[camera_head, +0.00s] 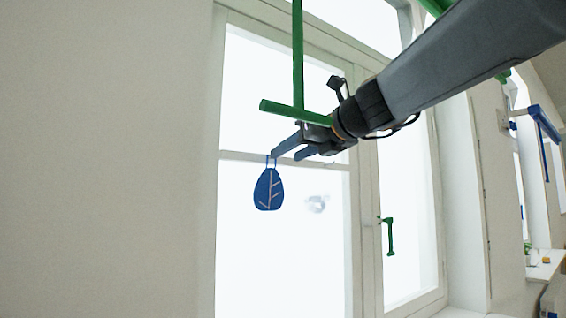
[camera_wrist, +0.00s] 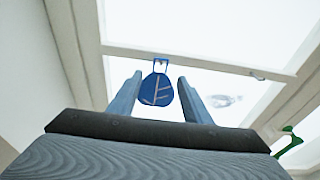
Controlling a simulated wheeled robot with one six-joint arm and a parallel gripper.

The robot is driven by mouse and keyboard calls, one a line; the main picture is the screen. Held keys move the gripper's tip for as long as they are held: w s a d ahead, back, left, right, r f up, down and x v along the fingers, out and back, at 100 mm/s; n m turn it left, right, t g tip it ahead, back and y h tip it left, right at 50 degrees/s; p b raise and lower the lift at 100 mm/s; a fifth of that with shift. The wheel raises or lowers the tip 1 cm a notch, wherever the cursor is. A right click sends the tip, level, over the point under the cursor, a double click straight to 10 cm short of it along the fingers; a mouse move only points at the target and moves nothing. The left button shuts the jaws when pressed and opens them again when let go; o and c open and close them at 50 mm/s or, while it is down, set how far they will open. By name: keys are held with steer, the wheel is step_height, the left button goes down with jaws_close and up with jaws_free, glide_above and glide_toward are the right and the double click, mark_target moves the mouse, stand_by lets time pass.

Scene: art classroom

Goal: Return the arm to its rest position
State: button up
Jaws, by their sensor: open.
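My gripper (camera_head: 284,150) is at the end of my arm, which reaches in from the upper right in the head view. In the wrist view my gripper (camera_wrist: 158,80) has its two fingers apart with a clear gap between them. A blue leaf-shaped ornament (camera_head: 268,190) with pale veins hangs by a small loop in front of the window, just below and left of the fingertips. In the wrist view the ornament (camera_wrist: 157,90) shows between the fingers, apparently beyond their tips. I cannot tell whether a finger touches its loop.
A green bar (camera_head: 298,60) with a crosspiece shows close to my wrist in the head view. A white-framed window (camera_head: 285,155) stands behind. A green window handle (camera_head: 389,235) is lower right. The plain wall (camera_head: 100,160) at left is bare.

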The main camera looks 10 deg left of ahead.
steer(key=d+f+n+g+h, duration=0.15)
steer(key=d+f+n, duration=0.35)
steer(key=f, duration=0.7)
steer(key=d+f+n+g+h, duration=0.1)
steer(key=d+f+n+h, duration=0.2)
steer(key=d+f, duration=0.65)
steer(key=d+f+n+g+h, duration=0.1)
steer(key=d+f+n+h, duration=0.25)
steer(key=f, duration=1.15)
steer(key=s+d+f+n+g+h, duration=0.2)
steer(key=s+d+f+n, duration=0.5)
steer(key=s+f, duration=0.4)
steer(key=s+d+f+n+g+h, duration=0.2)
steer(key=s+d+f+n, duration=0.5)
steer(key=f, duration=0.6)
steer(key=s+d+g, duration=0.1)
steer(key=s+d, duration=0.1)
steer(key=s, duration=0.1)
steer(key=shift+s+n+g, duration=0.35)
steer(key=shift+s, duration=0.05)
